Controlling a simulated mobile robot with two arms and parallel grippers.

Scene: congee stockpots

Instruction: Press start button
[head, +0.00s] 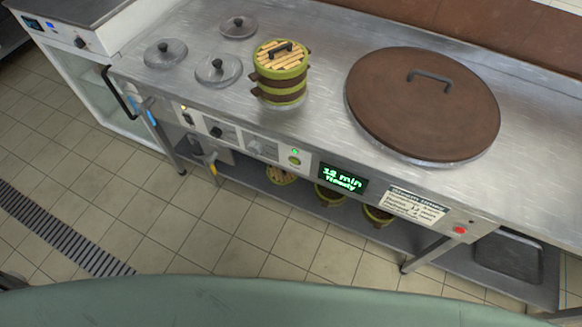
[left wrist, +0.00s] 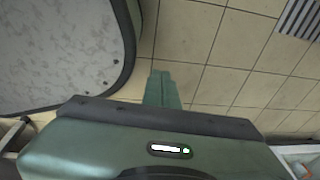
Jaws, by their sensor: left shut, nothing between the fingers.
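The steel counter's front panel shows a round green button (head: 295,161) with a small green light above it, left of a lit display (head: 343,178). The display has green text with "min" in it; the rest is hard to read. A red button (head: 460,230) sits at the panel's right end. I cannot read which button is marked start. My left gripper (left wrist: 166,76) shows in the left wrist view, shut and empty over the tiled floor, apart from the panel. My right gripper is not in view.
On the counter (head: 330,40) stand a large brown lid (head: 425,115), a stacked steamer (head: 279,75) and several glass lids (head: 218,70). A placard (head: 418,206) hangs between display and red button. More steamers (head: 330,195) sit on the shelf below. Tiled floor (head: 150,200) in front is clear.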

